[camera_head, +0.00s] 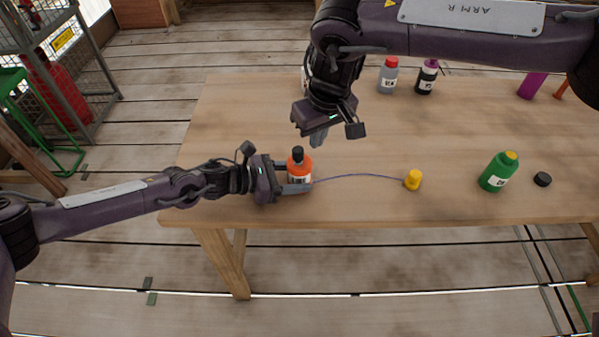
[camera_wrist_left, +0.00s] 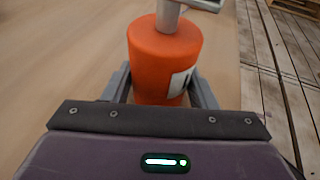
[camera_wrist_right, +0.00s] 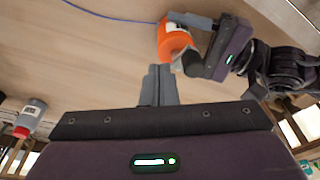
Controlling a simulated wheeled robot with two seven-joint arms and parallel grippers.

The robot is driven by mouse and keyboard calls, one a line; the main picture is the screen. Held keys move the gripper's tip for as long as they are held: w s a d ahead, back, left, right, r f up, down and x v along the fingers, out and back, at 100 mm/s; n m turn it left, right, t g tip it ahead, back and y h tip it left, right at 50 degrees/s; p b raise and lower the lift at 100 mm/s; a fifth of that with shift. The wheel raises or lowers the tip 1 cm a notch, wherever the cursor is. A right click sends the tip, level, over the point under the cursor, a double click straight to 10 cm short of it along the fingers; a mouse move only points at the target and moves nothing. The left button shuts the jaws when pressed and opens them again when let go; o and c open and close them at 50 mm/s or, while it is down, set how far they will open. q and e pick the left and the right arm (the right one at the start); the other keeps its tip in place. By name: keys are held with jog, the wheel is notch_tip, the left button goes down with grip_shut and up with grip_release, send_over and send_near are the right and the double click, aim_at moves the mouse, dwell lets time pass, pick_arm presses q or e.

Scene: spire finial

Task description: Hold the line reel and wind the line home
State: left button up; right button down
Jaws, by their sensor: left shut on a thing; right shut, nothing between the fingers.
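The line reel (camera_head: 300,170) is an orange upright drum with a white label and a dark knob (camera_head: 297,152) on top. It stands near the table's front edge. My left gripper (camera_head: 297,181) is shut around its body; the left wrist view shows the orange drum (camera_wrist_left: 165,62) between the fingers and a grey crank (camera_wrist_left: 168,16) on top. A thin blue line (camera_head: 358,175) runs right from the reel to a yellow piece (camera_head: 413,180) on the table. My right gripper (camera_head: 317,139) is shut and empty, above the table behind the reel, apart from it.
A grey bottle with a red cap (camera_head: 388,75) and a dark bottle (camera_head: 427,78) stand at the back. Bare table (camera_head: 450,135) lies between.

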aim_at(299, 151)
dwell(0.6)
jog(key=shift+f, duration=1.45)
jog(key=shift+a, duration=0.15)
jog(key=shift+s+a, duration=0.1)
jog(key=shift+a, duration=0.45)
jog(key=shift+s+a, duration=0.5)
jog(key=shift+a, duration=0.05)
jog(key=shift+s+a, duration=0.2)
jog(key=shift+a, duration=0.45)
dwell(0.8)
jog(key=shift+w+a, duration=0.3)
jog(key=shift+a, duration=0.2)
jog(key=shift+w+a, duration=0.25)
jog(key=shift+a, duration=0.25)
dwell(1.3)
jog(key=shift+a, duration=0.2)
